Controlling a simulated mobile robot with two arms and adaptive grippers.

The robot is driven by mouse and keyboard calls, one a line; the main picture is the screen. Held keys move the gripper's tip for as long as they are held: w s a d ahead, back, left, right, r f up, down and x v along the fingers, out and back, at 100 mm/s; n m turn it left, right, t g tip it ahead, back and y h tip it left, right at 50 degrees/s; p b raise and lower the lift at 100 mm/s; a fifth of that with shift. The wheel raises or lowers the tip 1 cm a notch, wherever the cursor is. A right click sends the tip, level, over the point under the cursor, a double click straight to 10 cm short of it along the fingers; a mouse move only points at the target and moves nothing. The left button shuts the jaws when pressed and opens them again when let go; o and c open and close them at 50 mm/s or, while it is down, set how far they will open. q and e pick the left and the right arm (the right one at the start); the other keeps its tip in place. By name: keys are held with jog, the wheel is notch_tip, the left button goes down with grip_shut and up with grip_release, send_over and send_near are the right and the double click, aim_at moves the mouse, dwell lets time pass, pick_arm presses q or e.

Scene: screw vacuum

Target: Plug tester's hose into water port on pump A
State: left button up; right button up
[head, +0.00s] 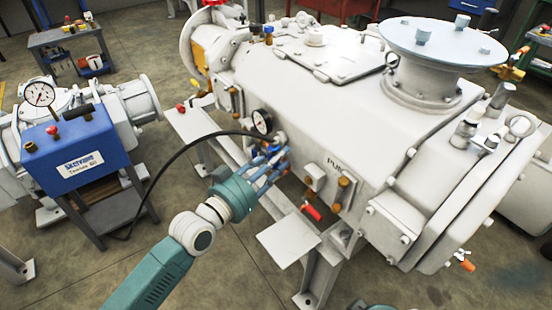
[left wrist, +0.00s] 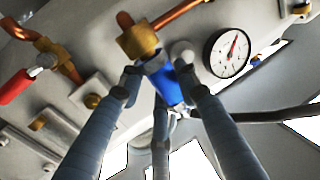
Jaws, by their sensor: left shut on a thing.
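The tester (head: 70,145) is a blue box with a dial gauge on a stand at the left. Its black hose (head: 165,165) arches right to my left gripper (head: 275,162) at the side of the large white pump (head: 335,100). In the left wrist view, the fingers (left wrist: 158,80) are closed around a blue connector (left wrist: 172,88), with the black hose (left wrist: 270,114) behind it. The connector's tip meets or overlaps a brass fitting (left wrist: 138,42) on the pump; I cannot tell whether it is seated. In the head view the fingers largely hide this spot.
A pressure gauge (head: 262,121) sits close to my left gripper, and also shows in the left wrist view (left wrist: 228,53). A red-handled valve (head: 311,212) and a copper pipe (head: 343,190) are to its right. A grey cart (head: 72,50) stands at the back left.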

jog(key=shift+r, duration=0.2)
pick_arm(q)
jog(key=o, duration=1.3)
pick_arm(e)
jog(key=shift+w+r, duration=0.1)
jog(key=shift+r, duration=0.15)
pick_arm(q)
jog(key=shift+s+f, duration=0.1)
jog(key=shift+f, duration=0.05)
pick_arm(e)
jog(key=shift+f, duration=0.15)
pick_arm(q)
jog(key=v, duration=1.2)
